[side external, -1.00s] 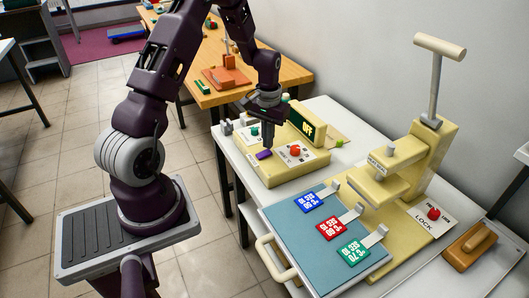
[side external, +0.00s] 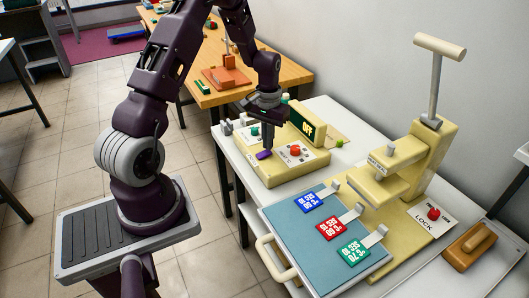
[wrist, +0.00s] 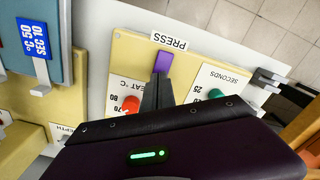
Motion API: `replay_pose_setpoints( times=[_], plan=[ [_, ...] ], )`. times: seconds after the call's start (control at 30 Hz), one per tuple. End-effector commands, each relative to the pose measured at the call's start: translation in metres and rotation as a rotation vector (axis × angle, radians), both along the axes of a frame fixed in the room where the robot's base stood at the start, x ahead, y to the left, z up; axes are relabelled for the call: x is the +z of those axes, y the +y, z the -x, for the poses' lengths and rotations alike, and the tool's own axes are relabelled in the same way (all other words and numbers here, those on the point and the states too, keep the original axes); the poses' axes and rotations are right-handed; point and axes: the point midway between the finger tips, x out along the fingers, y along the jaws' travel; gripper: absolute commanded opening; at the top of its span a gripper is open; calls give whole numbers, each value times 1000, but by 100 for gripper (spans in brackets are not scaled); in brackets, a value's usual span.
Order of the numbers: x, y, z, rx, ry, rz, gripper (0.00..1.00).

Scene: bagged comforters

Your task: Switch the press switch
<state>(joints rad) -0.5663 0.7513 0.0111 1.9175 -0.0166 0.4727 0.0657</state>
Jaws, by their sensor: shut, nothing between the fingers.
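The purple press switch (side external: 264,155) sits on the cream control box (side external: 290,167) at the box's front edge. In the wrist view the purple switch (wrist: 163,61) stands beside the label PRESS (wrist: 170,42). My gripper (side external: 268,148) points down with its fingers together and empty, right over the switch. In the wrist view the fingertips (wrist: 158,80) are at the lower end of the switch and overlap it. I cannot tell whether they touch it. The display (side external: 307,127) on the box reads OFF.
A red knob (side external: 295,150) and a green knob (wrist: 216,94) flank the switch. The cream press (side external: 425,160) with its tall T-handle stands to the right. Blue, red and green tags (side external: 331,228) lie on its blue plate. A wooden table (side external: 285,73) stands behind.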

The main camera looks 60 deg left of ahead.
Motion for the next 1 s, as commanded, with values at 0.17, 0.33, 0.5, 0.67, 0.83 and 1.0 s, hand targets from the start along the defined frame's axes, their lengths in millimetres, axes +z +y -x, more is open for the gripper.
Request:
replay_pose_setpoints(
  times=[0.17,0.33,0.5,0.67,0.83,1.0],
  plan=[
    [-3,0,0,0,0,0,0],
    [-5,0,0,0,0,0,0],
    [-8,0,0,0,1,0,0],
    [-10,0,0,0,1,0,0],
    [-13,0,0,0,1,0,0],
    [-15,0,0,0,1,0,0]
  ],
)
